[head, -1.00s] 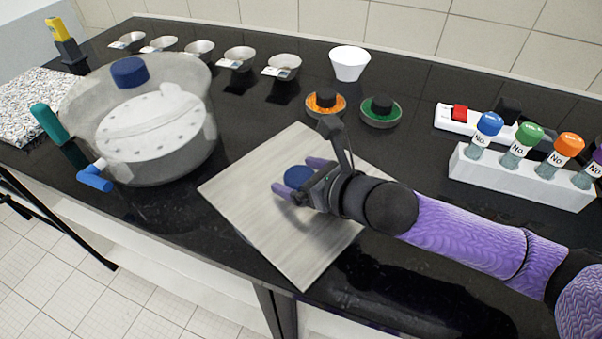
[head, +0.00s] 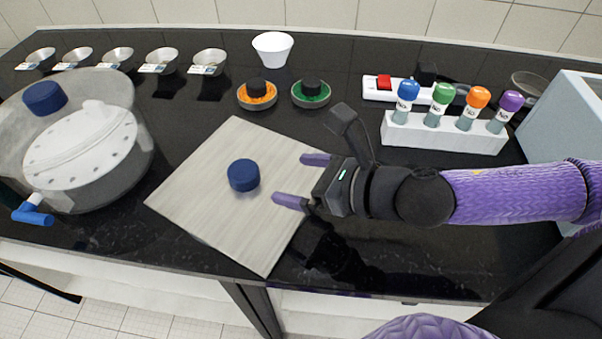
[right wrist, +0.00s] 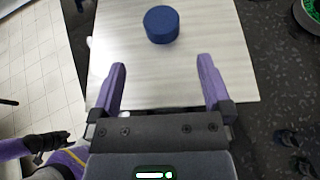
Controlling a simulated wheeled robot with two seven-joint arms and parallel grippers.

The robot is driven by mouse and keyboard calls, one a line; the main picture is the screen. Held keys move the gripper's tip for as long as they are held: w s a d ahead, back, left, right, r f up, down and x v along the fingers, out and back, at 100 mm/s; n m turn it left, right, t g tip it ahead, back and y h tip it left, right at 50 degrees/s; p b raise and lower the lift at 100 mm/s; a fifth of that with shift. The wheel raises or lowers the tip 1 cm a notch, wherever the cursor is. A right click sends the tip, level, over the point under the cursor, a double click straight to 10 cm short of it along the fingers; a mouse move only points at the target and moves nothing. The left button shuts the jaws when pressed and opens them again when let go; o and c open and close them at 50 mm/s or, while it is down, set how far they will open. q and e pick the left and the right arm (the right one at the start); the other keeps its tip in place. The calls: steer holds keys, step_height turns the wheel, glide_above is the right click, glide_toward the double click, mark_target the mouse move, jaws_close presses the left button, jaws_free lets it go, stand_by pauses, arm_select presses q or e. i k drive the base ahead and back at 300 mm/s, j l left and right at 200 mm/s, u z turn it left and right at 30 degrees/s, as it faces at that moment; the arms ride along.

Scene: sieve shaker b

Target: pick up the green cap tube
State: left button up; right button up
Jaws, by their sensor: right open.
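The green cap tube (head: 439,104) stands upright in a white rack (head: 440,136), second from the left, between the blue cap tube (head: 406,96) and the orange cap tube (head: 473,107). My right gripper (head: 289,179) is open and empty over the right edge of a pale board (head: 207,198), to the left of and nearer than the rack. In the right wrist view its two purple fingers (right wrist: 164,88) stand wide apart, with the dark blue round knob (right wrist: 161,25) beyond them. The tube is not in the right wrist view. My left gripper is not in view.
The dark blue knob (head: 243,175) sits on the board. A purple cap tube (head: 506,108) ends the rack. A clear sieve vessel (head: 82,160) stands left, a grey-blue box (head: 572,130) right.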

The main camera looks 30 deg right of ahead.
mark_target(443, 94)
steer(key=z, duration=1.75)
